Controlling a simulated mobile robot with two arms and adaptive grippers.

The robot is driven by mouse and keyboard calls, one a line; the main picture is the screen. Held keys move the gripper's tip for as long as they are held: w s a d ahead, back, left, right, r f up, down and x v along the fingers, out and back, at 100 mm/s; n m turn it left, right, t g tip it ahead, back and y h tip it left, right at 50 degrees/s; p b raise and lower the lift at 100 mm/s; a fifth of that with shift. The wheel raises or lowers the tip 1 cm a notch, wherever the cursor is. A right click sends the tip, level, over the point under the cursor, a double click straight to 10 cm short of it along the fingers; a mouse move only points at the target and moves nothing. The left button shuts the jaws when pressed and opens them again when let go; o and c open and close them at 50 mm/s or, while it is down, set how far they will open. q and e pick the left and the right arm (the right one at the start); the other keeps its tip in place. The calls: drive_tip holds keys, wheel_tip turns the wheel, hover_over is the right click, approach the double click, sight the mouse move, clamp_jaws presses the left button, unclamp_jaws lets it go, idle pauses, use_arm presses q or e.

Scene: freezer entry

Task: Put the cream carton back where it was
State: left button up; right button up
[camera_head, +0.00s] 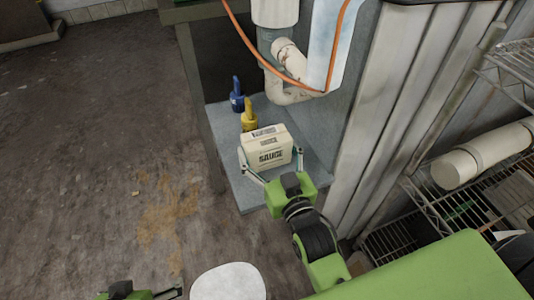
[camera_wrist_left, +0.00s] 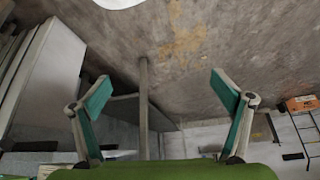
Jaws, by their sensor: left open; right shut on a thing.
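The cream carton (camera_head: 264,143), a box with dark "SAUCE" lettering, is upright between the fingers of my right gripper (camera_head: 271,160) in the head view. The fingers are shut on its two sides. The carton is over the grey shelf (camera_head: 245,196); I cannot tell whether it rests on it or is just above. My left gripper (camera_head: 150,293) is partly cut off at the bottom left of the head view, far from the carton. In the left wrist view its teal-padded fingers (camera_wrist_left: 160,88) are wide apart with nothing between them.
A yellow bottle (camera_head: 249,116) stands close behind the carton, and a blue bottle (camera_head: 237,95) is farther back. A white pipe (camera_head: 290,93) and orange cable (camera_head: 250,47) hang above. A ribbed wall (camera_head: 370,120) bounds the right. The shelf's front is bare.

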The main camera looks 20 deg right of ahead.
use_arm(q)
drive_tip(key=shift+w+d+r+t, duration=0.15)
drive_tip(key=shift+w+r+t, duration=0.1)
drive_tip(key=shift+w, duration=0.25)
drive_tip(key=shift+w+d+r+t, duration=0.2)
drive_tip(key=shift+w+r+t, duration=0.1)
drive_tip(key=shift+w, duration=0.25)
drive_tip(key=shift+w+d+r+t, duration=0.15)
drive_tip(key=shift+w+r+t, duration=0.1)
drive_tip(key=shift+w, duration=0.25)
use_arm(e)
drive_tip(key=shift+f, duration=0.4)
drive_tip(key=o, duration=1.2)
drive_tip(key=shift+f, duration=0.3)
drive_tip(key=o, duration=0.5)
drive_tip(key=shift+r, duration=0.1)
